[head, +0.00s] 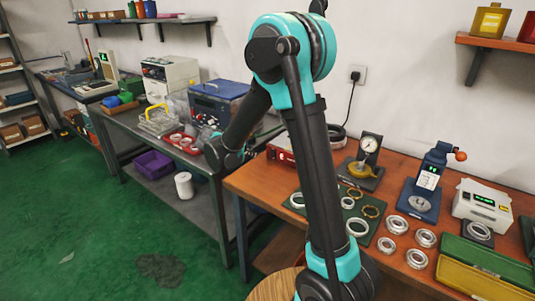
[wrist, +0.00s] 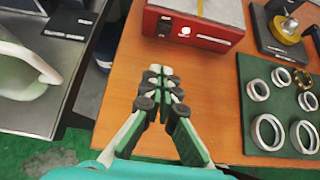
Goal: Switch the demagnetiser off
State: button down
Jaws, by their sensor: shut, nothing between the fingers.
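The demagnetiser appears to be the red box with a pale top at the back of the wooden bench (wrist: 215,75), seen in the wrist view (wrist: 220,36). Its front has a small dark switch (wrist: 163,25) at the left and a lit, whitish lamp (wrist: 185,31) beside it. The switch's exact position is too small to read. In the head view the red box (head: 281,155) is partly hidden by my arm. My gripper (wrist: 160,72) is shut and empty, its fingertips apart from the box, in front of its left part.
A green mat (wrist: 244,112) with several rings lies right of my gripper. A dial gauge stand (head: 368,150) stands behind it in the head view. A grey bench (head: 212,168) with a red tray and a blue-topped machine (head: 216,104) stands at the left, beyond a gap.

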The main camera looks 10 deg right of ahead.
aim_at(273, 153)
dwell(0.3)
jog(key=x, duration=0.9)
jog(key=shift+w+d+f, duration=0.2)
jog(key=shift+w+d, duration=1.05)
jog(key=shift+d, duration=0.05)
jog(key=shift+w+d, duration=0.4)
jog(key=shift+w, duration=0.05)
jog(key=shift+w+d+r, duration=0.25)
jog(key=shift+d, duration=0.05)
jog(key=shift+r, duration=0.1)
jog(key=shift+r, duration=0.7)
